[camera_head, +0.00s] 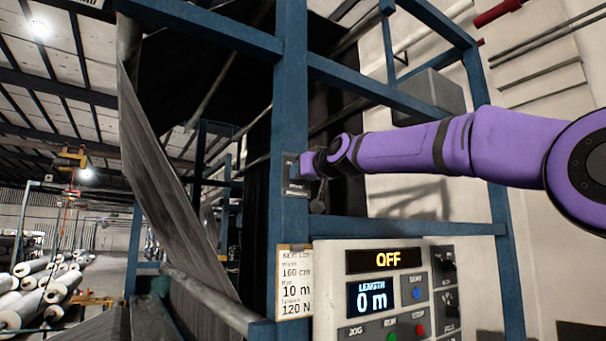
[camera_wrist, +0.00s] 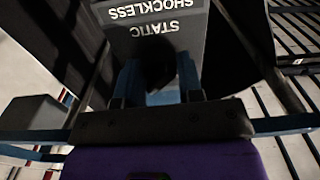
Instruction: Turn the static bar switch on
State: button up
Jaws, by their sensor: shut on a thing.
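The static bar switch is a small dark box (camera_head: 293,188) on the blue upright post in the head view. In the wrist view its dark plate (camera_wrist: 150,14) shows upside down, with the words "STATIC" and "SHOCKLESS". My gripper (camera_head: 304,166) reaches it from the right, at the end of my purple arm. In the wrist view my gripper (camera_wrist: 157,84) has its two fingers on either side of a dark, shadowed part of the switch and is shut on it. The lever's position is hidden by the fingers and shadow.
Below right, a control panel (camera_head: 398,257) reads "OFF" and "LENGTH 0 m". A paper card (camera_head: 294,284) hangs on the frame beside it. Blue beams (camera_head: 420,227) run below and above my arm. Grey fabric (camera_head: 170,170) hangs at the left.

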jog(key=shift+f+m, duration=0.1)
jog(key=shift+m, duration=0.2)
jog(key=o, duration=0.9)
jog(key=shift+v, duration=5.4)
